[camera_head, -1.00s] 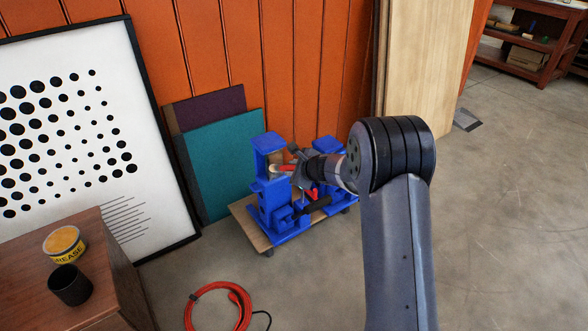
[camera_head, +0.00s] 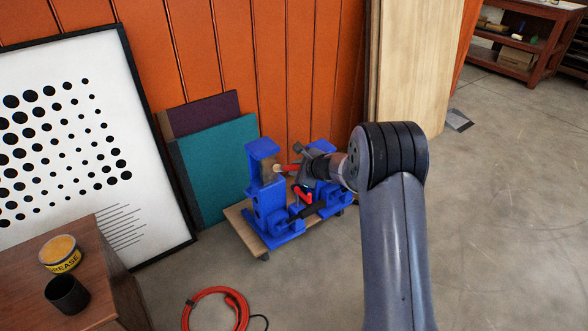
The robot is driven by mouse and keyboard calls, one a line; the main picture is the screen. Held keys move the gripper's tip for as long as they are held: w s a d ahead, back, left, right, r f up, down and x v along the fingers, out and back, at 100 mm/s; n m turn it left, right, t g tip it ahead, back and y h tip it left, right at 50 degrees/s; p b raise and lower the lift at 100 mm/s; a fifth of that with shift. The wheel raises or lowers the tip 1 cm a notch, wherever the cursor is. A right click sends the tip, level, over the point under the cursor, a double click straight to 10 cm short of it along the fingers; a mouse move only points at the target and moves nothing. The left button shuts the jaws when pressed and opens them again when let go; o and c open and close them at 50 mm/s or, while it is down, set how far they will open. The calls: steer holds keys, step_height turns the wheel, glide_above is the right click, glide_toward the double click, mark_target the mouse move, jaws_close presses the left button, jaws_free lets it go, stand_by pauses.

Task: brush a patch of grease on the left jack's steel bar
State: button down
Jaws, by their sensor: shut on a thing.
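The left jack (camera_head: 262,148) is a blue steel frame standing on a wooden wheeled board (camera_head: 246,232). Its steel bar (camera_head: 267,172) shows as a small greyish-brown upright piece inside the frame, partly hidden. My gripper (camera_head: 294,167) reaches in from the right and is shut on a brush (camera_head: 279,168). The brush has a red handle and a pale tip that points left. The tip is at the bar's right side; I cannot tell whether it touches. No grease patch can be made out on the bar. A second blue jack (camera_head: 323,164) stands behind, partly covered by my gripper.
A grease tub (camera_head: 61,254) and a dark cup (camera_head: 67,295) stand on a brown cabinet (camera_head: 110,285) at lower left. A red cable coil (camera_head: 216,308) lies on the floor in front. Teal (camera_head: 221,165) and purple boards lean behind. The floor to the right is open.

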mark_target(286, 168)
steer(key=shift+r, duration=0.4)
steer(key=shift+s+a+f+b, duration=0.15)
steer(key=shift+s+a+b, duration=0.3)
steer(key=shift+a+b, duration=0.3)
steer(key=shift+w+d+r+p, duration=0.5)
steer(key=shift+d+r+p, duration=0.05)
steer(key=shift+d, duration=0.15)
steer(key=shift+s+d+f+b, duration=0.15)
steer(key=shift+s+d+b, duration=0.45)
steer(key=shift+s+b, duration=0.35)
steer(key=shift+s+d+b, duration=0.55)
steer(key=shift+s+b, duration=0.05)
steer(key=shift+s, duration=0.2)
steer(key=shift+s+d+b, duration=0.55)
steer(key=shift+s+b, duration=0.05)
steer(key=shift+s, duration=0.15)
steer(key=shift+r, duration=0.2)
